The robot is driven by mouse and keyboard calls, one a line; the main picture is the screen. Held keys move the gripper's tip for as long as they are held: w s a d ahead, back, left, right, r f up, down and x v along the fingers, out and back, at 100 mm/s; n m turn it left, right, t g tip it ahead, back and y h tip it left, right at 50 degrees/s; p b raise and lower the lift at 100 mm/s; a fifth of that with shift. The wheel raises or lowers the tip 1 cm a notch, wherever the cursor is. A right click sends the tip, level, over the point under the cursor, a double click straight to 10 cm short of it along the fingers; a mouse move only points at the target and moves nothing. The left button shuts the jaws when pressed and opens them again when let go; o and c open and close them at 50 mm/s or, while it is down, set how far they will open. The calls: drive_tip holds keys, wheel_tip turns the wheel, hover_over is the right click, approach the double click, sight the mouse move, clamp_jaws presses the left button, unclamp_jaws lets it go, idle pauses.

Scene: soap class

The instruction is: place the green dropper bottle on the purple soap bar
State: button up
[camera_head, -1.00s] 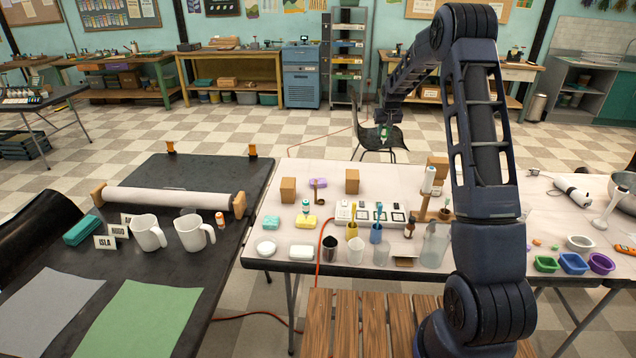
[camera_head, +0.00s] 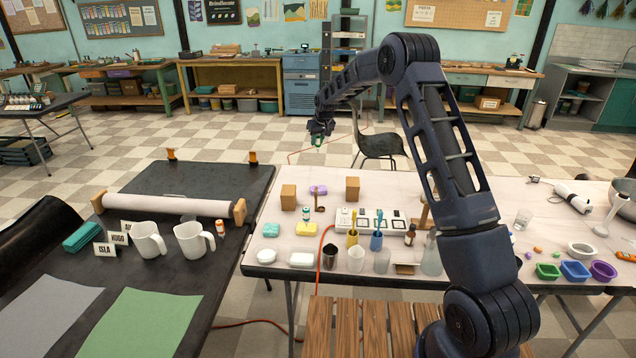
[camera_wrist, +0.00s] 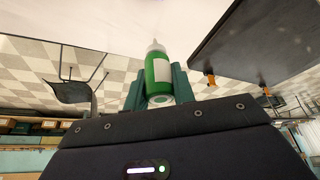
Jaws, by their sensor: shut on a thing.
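My gripper (camera_head: 320,130) is shut on the green dropper bottle and holds it in the air beyond the far edge of the white table. The green dropper bottle (camera_wrist: 157,72) shows clearly in the wrist view between the two fingers (camera_wrist: 157,84), with a white label and a pale nozzle pointing away from the palm. In the head view the bottle (camera_head: 318,143) is only a small green patch under the gripper. The purple soap bar (camera_head: 318,190) lies near the table's far edge, apart from the bottle and nearer the head camera. I cannot make it out in the wrist view.
Two brown blocks (camera_head: 288,197) (camera_head: 352,189) flank the purple soap. A small brown item (camera_head: 319,203) stands just in front of it. Teal soap (camera_head: 271,229) and yellow soap (camera_head: 306,229) lie nearer. A chair (camera_head: 380,147) stands behind.

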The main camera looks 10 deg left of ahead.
wheel_tip(320, 180, down, 18)
idle(0.6)
drive_tip(key=shift+f, duration=0.2)
drive_tip(key=o, duration=1)
drive_tip(key=shift+c, duration=0.2)
drive_tip(key=shift+r, duration=0.1)
